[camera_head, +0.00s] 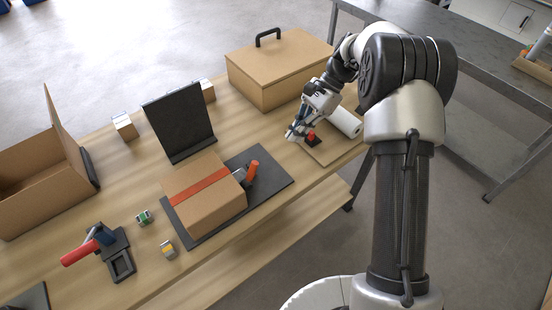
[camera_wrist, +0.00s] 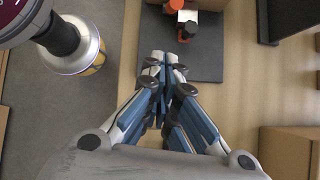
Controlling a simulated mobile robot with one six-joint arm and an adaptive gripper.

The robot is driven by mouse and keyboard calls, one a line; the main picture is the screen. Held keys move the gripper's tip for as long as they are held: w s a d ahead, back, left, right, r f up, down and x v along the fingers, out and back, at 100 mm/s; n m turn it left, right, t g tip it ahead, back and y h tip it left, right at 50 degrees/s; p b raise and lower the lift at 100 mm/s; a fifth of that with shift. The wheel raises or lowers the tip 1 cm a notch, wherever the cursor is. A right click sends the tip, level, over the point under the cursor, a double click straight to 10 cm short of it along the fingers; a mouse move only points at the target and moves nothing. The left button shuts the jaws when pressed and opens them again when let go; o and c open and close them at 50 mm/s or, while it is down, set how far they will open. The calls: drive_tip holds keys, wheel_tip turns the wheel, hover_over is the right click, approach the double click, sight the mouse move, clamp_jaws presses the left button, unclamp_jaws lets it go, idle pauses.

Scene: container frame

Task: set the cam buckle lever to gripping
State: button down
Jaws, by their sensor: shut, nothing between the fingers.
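The cardboard box (camera_head: 202,205) with an orange strap (camera_head: 196,187) lies on a dark mat (camera_head: 272,166). The cam buckle (camera_head: 240,176) is at the box's right side, and its orange lever (camera_head: 253,169) sticks up and out, away from the box. My gripper (camera_head: 293,135) is shut and empty, right of the mat and apart from the lever. Its fingertips (camera_wrist: 163,62) point toward the mat in the wrist view.
A lidded box (camera_head: 279,70) stands behind, and a black upright panel (camera_head: 179,119) is behind the strapped box. A red-handled tool (camera_head: 79,253) is at front left.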

sight(251, 174)
drive_tip(key=shift+w+d+f+m+y, duration=0.1)
drive_tip(key=shift+w+f+m+y, duration=0.1)
drive_tip(key=shift+f, duration=0.45)
drive_tip(key=shift+w+d+f+m+y, duration=0.1)
drive_tip(key=shift+w+f+m, duration=0.1)
drive_tip(key=shift+f, duration=0.4)
drive_tip(key=shift+s, duration=0.1)
drive_tip(key=b+x, duration=0.3)
drive_tip(key=x, duration=0.7)
drive_tip(key=shift+s, duration=0.15)
drive_tip(key=a, duration=0.1)
drive_tip(key=s+a+r+b, duration=0.1)
drive_tip(key=shift+a+r, duration=0.2)
drive_tip(key=shift+a, duration=0.2)
drive_tip(key=shift+s+a+r, duration=0.15)
drive_tip(key=shift+a+r, duration=0.05)
drive_tip(key=shift+a, duration=0.1)
